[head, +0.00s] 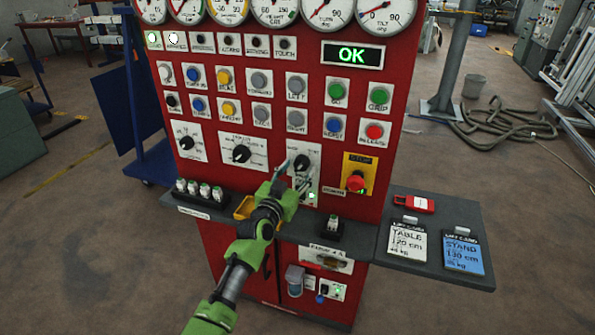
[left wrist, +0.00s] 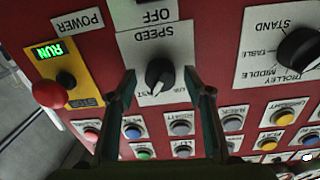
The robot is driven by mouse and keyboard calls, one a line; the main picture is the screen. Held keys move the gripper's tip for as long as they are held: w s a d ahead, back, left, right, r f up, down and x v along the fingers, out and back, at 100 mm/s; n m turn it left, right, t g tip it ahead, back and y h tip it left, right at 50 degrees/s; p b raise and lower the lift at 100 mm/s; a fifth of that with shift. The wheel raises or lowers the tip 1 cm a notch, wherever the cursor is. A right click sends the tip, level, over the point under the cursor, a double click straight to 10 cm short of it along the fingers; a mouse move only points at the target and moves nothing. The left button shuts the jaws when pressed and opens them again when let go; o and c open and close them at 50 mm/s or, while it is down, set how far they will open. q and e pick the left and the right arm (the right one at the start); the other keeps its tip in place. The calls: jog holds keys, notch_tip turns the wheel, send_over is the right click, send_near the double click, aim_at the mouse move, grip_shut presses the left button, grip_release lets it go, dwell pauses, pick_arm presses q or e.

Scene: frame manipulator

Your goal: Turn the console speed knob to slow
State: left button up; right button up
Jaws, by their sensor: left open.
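The black speed knob (head: 302,162) sits on a white plate in the lower middle of the red console. In the left wrist view, which looks upside down, the speed knob (left wrist: 158,74) is under the SPEED label. Its narrow end seems to point down and slightly left, towards the partly hidden FAST label; the exact setting is hard to read. My left gripper (head: 291,176) is open in front of the knob. In the wrist view the fingers of my left gripper (left wrist: 160,78) stand on either side of the knob; whether they touch it is unclear. My right gripper is out of view.
A red stop button (head: 356,181) on a yellow plate is just right of the knob. A selector knob (head: 241,153) is to its left. Push buttons lie above. A shelf (head: 435,262) with cards juts out below right. The display (head: 352,54) reads OK.

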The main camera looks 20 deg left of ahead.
pick_arm(q)
jog(key=c, duration=1.1)
jog(key=n, duration=0.6)
jog(key=shift+d+n+b, duration=0.15)
jog(key=shift+n+b, duration=0.15)
jog(key=shift+n, duration=0.1)
jog(key=n, duration=0.3)
jog(key=shift+n, duration=0.3)
jog(key=shift+d+n, duration=0.1)
jog(key=shift+n, duration=1.8)
